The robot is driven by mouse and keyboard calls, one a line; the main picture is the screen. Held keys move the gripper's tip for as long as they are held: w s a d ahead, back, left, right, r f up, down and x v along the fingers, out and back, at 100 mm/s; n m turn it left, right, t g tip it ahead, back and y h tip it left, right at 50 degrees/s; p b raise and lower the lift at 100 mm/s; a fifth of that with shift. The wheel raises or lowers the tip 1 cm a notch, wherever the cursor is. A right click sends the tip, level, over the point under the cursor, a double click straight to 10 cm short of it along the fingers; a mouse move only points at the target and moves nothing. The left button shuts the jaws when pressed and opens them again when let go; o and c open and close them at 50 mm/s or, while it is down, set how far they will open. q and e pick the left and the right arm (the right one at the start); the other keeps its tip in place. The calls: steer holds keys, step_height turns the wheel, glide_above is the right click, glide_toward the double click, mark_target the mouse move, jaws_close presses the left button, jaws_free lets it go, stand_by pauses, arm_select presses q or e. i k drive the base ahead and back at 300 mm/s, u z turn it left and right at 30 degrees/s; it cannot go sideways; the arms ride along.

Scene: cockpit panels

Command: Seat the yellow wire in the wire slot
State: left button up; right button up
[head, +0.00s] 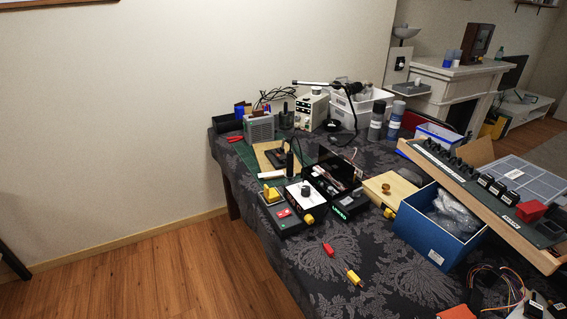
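A small yellow piece (354,277) lies on the dark patterned tablecloth near the front; it may be the yellow wire's end, but it is too small to tell. A similar red piece (328,249) lies just behind it. Other yellow parts are a yellow plug (308,219) at the white-topped panel's front corner and a yellow part (389,213) by the wooden box. The wire slot cannot be made out among the panels. Neither gripper shows in the head view.
A white-topped panel (300,193) and a black open case (335,190) stand mid-table. A blue box (432,228) with a plastic bag and a tilted switch panel (485,195) crowd the right. Loose wires (500,275) lie front right. The front-left cloth is mostly clear.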

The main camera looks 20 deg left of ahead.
mark_target(278, 157)
steer(key=k, duration=0.5)
steer(key=u, duration=1.55)
steer(key=i, duration=2.1)
steer(key=z, duration=3.15)
